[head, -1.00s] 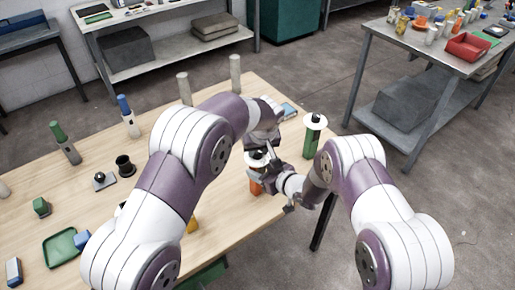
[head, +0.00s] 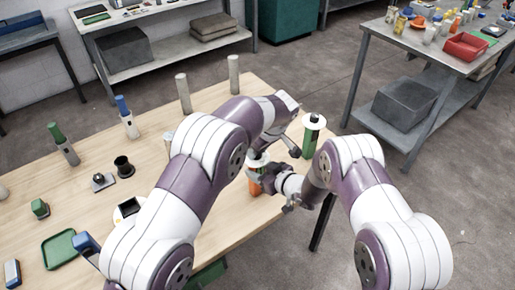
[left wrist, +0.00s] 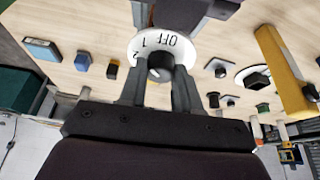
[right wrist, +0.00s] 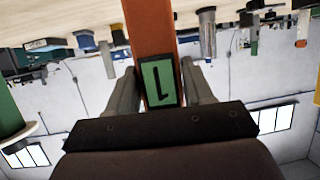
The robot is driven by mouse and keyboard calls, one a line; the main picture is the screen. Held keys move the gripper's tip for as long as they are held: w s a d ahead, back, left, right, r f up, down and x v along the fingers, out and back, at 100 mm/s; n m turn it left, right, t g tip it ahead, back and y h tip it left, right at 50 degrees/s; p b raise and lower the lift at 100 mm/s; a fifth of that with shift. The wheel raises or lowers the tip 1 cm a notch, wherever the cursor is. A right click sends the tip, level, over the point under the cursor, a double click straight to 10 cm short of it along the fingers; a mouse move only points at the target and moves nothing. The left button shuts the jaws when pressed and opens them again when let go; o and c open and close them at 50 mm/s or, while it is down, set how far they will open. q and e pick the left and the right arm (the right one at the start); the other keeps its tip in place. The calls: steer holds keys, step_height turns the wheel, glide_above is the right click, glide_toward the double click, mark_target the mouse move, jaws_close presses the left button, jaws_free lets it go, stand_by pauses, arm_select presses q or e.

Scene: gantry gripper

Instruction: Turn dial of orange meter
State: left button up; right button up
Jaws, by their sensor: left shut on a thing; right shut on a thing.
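The orange meter (head: 254,187) stands upright near the right edge of the table, partly hidden by my grippers. Its white dial plate (left wrist: 145,44), marked OFF, 1 and 2, and its dark knob (left wrist: 160,62) show in the left wrist view. My left gripper (left wrist: 159,72) is shut on the knob from above. My right gripper (right wrist: 159,70) is shut on the meter's orange body, one finger on each side. The meter's green display (right wrist: 160,80) shows what looks like a 1, upside down in the right wrist view.
A green meter (head: 311,137) with a white dial plate stands close by at the table corner. Grey posts (head: 234,74) stand at the back edge. The wooden table's middle is largely clear.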

arm_select(q)
steer(key=o, duration=1.1)
steer(key=shift+c, duration=0.2)
arm_select(e)
steer(key=o, duration=1.4)
